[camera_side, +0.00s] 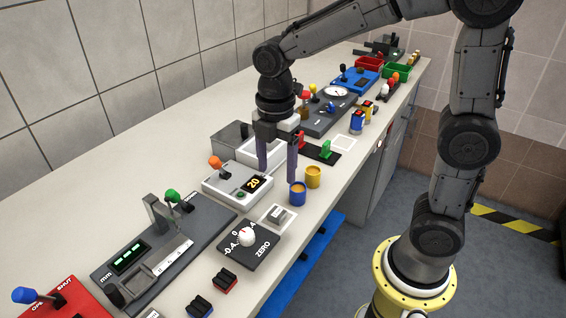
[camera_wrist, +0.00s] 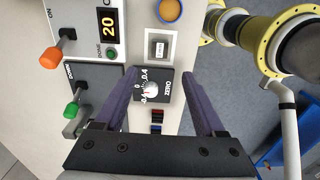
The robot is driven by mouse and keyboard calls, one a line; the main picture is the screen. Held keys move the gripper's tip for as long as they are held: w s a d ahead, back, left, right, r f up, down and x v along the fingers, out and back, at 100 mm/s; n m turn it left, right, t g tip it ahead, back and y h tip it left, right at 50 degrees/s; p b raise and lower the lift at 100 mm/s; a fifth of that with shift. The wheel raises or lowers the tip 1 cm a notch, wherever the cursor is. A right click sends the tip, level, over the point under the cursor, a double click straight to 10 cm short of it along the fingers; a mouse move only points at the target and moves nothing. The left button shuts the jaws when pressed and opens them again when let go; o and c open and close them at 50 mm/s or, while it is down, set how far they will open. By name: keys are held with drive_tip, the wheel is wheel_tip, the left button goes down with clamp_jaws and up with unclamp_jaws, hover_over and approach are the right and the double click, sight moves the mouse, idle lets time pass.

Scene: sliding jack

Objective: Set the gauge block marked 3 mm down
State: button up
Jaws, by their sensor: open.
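A small pale grey gauge block (camera_side: 277,214) lies on a white-bordered square near the bench's front edge. It also shows in the wrist view (camera_wrist: 159,47), its marking too small to read. My gripper (camera_side: 277,174) is open, with two purple fingers spread and nothing between them. In the side view it hangs above the bench, behind the block and apart from it. In the wrist view my gripper (camera_wrist: 161,73) has its fingertips near the dial plate, with the block beyond them. The grey measuring jack (camera_side: 160,250) with a green lever stands at left.
A black dial plate marked ZERO (camera_side: 247,238) sits beside the block. Blue (camera_side: 297,194) and yellow (camera_side: 313,177) cups stand close behind it. A white box with an orange lever and a display reading 20 (camera_side: 237,186) is near my gripper.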

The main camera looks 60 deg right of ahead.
drive_tip(key=s+d+r+m+t, duration=0.2)
drive_tip(key=s+m, duration=0.5)
drive_tip(key=m, duration=0.2)
drive_tip(key=s+d+r+m+t, duration=0.2)
drive_tip(key=s+r+m+t, duration=0.1)
drive_tip(key=s+m, duration=0.5)
drive_tip(key=shift+m+t, duration=0.3)
drive_tip(key=shift+m, duration=0.2)
